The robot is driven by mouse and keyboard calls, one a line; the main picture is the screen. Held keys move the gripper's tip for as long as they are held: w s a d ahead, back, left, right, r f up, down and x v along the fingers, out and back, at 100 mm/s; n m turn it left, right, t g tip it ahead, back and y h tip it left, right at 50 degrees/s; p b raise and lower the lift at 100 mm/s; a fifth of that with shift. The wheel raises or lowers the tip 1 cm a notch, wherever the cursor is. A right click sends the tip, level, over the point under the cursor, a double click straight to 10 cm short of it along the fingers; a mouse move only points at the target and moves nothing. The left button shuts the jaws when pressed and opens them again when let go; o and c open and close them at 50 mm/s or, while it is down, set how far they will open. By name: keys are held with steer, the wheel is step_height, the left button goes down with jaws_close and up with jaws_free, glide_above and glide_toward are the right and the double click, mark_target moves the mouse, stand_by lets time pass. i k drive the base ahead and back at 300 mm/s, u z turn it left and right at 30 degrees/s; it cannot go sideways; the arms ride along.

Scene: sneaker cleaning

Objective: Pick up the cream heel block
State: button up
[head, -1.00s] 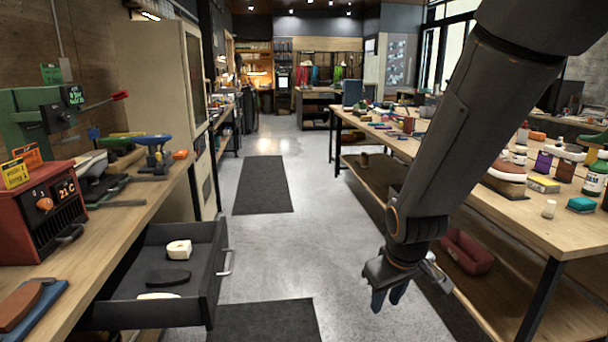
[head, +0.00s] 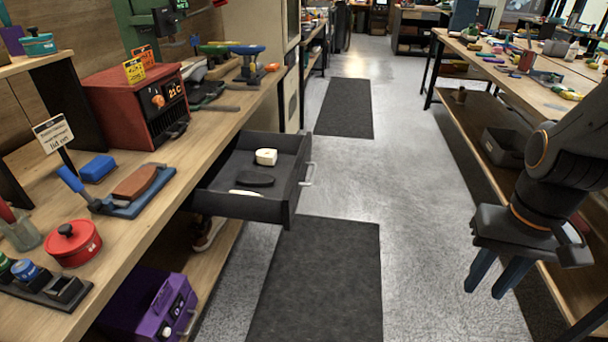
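The cream heel block (head: 266,157) lies in the open dark drawer (head: 238,207) under the left workbench, toward the drawer's far side. A dark, flat sole-shaped piece (head: 254,179) lies in front of it. Another cream piece (head: 246,193) is mostly hidden behind the drawer's front-left wall. My gripper (head: 497,280) hangs at the right of the view, fingers pointing down over the floor, well apart from the drawer. Its two blue fingers show a gap between them, and nothing is seen in it.
The left bench holds a red heater box (head: 135,105), a brown block on a blue board (head: 135,188) and a red pot (head: 73,243). A purple box (head: 150,303) sits on the lower shelf. The aisle with dark mats (head: 318,280) is clear. A long table stands right.

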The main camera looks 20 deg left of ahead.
mark_target(265, 158)
steer(key=u, duration=1.05)
steer(key=i, duration=1.7)
steer(key=u, duration=0.35)
